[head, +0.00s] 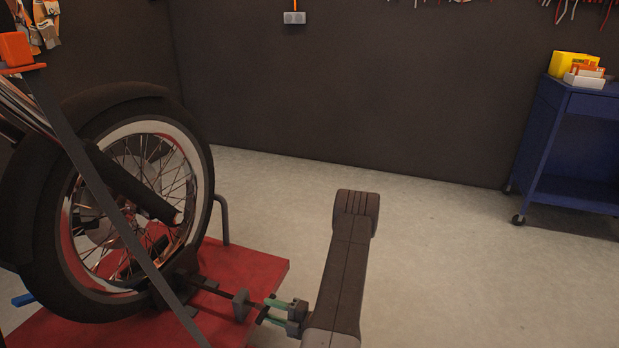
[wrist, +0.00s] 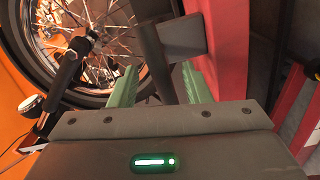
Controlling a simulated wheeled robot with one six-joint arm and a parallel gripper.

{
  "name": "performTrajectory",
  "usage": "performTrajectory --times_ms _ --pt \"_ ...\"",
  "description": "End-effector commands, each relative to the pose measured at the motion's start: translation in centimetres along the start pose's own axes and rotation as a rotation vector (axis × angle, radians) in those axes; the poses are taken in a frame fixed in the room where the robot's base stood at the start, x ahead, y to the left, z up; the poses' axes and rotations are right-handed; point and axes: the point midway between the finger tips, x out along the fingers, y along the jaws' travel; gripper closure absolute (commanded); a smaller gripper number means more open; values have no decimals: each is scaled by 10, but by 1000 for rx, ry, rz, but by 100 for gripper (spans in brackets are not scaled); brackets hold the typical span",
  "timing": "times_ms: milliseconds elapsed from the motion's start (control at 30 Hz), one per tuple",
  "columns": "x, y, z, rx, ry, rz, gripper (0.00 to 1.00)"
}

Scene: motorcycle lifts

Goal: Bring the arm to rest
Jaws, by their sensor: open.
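My gripper (head: 266,310) is low at the bottom centre of the head view, beside the red lift platform (head: 255,264). Its two green fingers are apart. In the wrist view my gripper (wrist: 159,74) shows a dark bar (wrist: 154,58) and a grey block (wrist: 184,40) ahead of and between the fingers; I cannot tell whether they touch. In the head view the grey block (head: 240,305) is just left of the fingertips, on a dark rod running to the wheel. My arm (head: 342,270) is bent, its elbow raised above the floor.
A motorcycle wheel (head: 202,170) stands on the platform at left, with a slanted dark strut (head: 95,190) before it. A bent grey post (head: 223,220) rises at the platform's far edge. A blue cart (head: 570,150) stands at back right. The floor between is clear.

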Motion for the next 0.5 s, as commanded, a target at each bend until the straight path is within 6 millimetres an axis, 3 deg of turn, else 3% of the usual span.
performTrajectory --times_ms 200,500 --pt "28 -1 0 -1 2 -1 56" --pt "38 0 0 -1 -1 0 56"
